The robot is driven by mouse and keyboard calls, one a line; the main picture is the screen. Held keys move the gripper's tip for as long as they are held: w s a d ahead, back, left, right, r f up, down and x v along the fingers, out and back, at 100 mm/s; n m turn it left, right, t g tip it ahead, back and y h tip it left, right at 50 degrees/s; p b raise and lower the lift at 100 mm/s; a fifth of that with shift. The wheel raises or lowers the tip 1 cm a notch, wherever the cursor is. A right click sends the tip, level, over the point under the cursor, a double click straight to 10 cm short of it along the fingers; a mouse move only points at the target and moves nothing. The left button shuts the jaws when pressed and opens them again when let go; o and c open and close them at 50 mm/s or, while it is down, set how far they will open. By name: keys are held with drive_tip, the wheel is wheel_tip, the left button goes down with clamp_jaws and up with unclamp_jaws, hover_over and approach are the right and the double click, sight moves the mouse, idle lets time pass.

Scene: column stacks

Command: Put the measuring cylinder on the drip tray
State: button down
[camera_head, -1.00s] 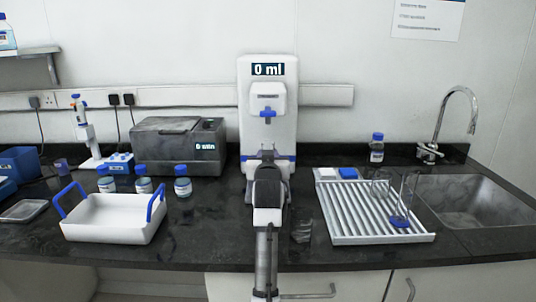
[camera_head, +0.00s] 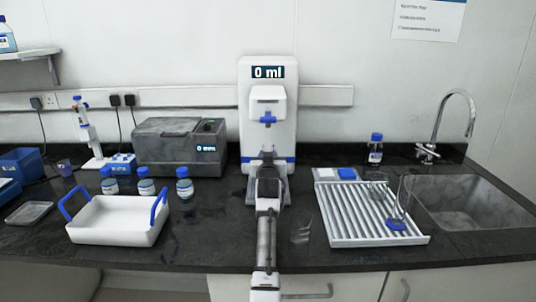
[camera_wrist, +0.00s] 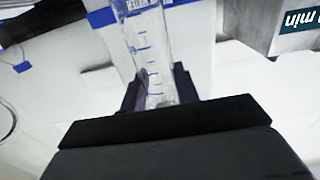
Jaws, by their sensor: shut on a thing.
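The measuring cylinder (camera_wrist: 150,55) is clear with blue graduation marks. In the wrist view it stands between the two dark fingers of my gripper (camera_wrist: 159,88), which is shut on it. In the head view my gripper (camera_head: 267,156) is in front of the white dispenser (camera_head: 268,90) that reads "0 ml", below its blue-tipped outlet. The cylinder cannot be made out there. The dispenser's foot (camera_head: 250,192) shows at its edges; my gripper and arm hide most of it, including any drip tray surface. I cannot tell whether the cylinder touches it.
A white ribbed rack (camera_head: 345,225) with clear glassware stands right of my arm, before the sink (camera_head: 470,200). A grey heater box (camera_head: 165,150), several blue-capped bottles (camera_head: 184,188) and a white blue-handled tray (camera_head: 110,225) are left. Bare dark counter lies between that tray and my arm.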

drive_tip(key=shift+f, duration=0.15)
drive_tip(key=c, duration=1.1)
unclamp_jaws()
drive_tip(key=shift+o, duration=0.2)
drive_tip(key=s+b, duration=0.3)
drive_tip(key=s, duration=0.9)
drive_tip(key=shift+r, duration=0.2)
